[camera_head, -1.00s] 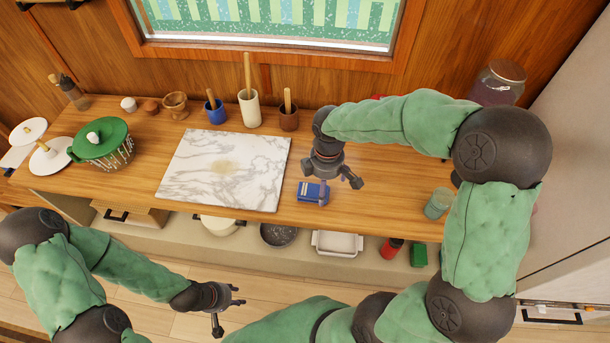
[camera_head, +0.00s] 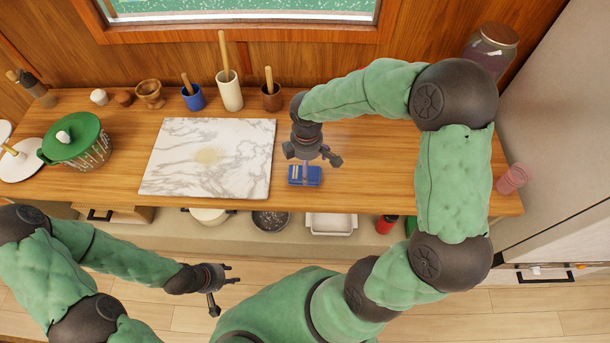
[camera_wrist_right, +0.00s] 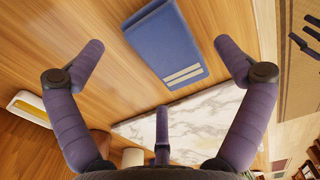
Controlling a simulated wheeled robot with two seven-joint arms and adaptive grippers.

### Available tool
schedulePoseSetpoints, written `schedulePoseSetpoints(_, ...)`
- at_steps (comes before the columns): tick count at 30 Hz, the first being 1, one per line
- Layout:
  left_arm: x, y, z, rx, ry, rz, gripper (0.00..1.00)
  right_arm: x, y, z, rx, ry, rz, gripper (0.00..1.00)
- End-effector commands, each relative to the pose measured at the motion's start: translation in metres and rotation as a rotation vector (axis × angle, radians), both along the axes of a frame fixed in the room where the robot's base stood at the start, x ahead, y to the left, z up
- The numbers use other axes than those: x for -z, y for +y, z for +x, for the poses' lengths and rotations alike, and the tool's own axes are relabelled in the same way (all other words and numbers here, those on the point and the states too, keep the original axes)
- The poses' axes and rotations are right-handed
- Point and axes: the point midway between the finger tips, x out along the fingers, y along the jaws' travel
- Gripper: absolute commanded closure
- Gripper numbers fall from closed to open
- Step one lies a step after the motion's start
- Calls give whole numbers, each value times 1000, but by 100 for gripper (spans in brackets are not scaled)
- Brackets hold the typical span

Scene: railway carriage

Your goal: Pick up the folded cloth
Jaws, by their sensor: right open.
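The folded cloth (camera_head: 305,177) is blue with two pale stripes near one end. It lies flat on the wooden counter, just right of the marble slab. It also shows in the right wrist view (camera_wrist_right: 166,42), ahead of the fingers. My right gripper (camera_head: 312,160) is above the cloth and overlaps its far edge in the head view. In the right wrist view its fingers (camera_wrist_right: 160,62) are spread wide with nothing between them, and the cloth lies beyond the tips. My left gripper (camera_head: 222,282) is away from the counter, low over the floor, with its fingers apart and empty.
The marble slab (camera_head: 208,160) lies left of the cloth. A green-lidded pot (camera_head: 78,142) stands at the left. A brown cup (camera_head: 271,98), white crock (camera_head: 229,94) and blue mortar (camera_head: 193,98) stand along the back. A pink glass (camera_head: 511,179) stands at the right edge.

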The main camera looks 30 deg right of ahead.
Motion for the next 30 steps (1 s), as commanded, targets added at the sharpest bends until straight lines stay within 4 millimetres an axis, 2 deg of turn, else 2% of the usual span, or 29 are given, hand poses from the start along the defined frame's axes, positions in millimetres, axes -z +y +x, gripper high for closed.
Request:
schedulePoseSetpoints(1,6,0,0,0,0,0,60,11,1,1,-1,3,1,0)
schedulePoseSetpoints(6,14,0,0,0,0,0,60,34,1,3,-1,3,1,0)
schedulePoseSetpoints(14,14,0,0,0,0,0,60,37,1,3,0,1,0,0)
schedulePoseSetpoints(15,14,0,0,0,0,0,60,37,1,3,0,1,0,3)
schedulePoseSetpoints(20,14,0,0,0,0,0,60,37,1,3,0,1,0,48)
schedulePoseSetpoints(21,14,0,0,0,0,0,60,37,1,3,0,1,0,53)
schedulePoseSetpoints(30,14,0,0,0,0,0,60,37,1,3,-1,1,0,54)
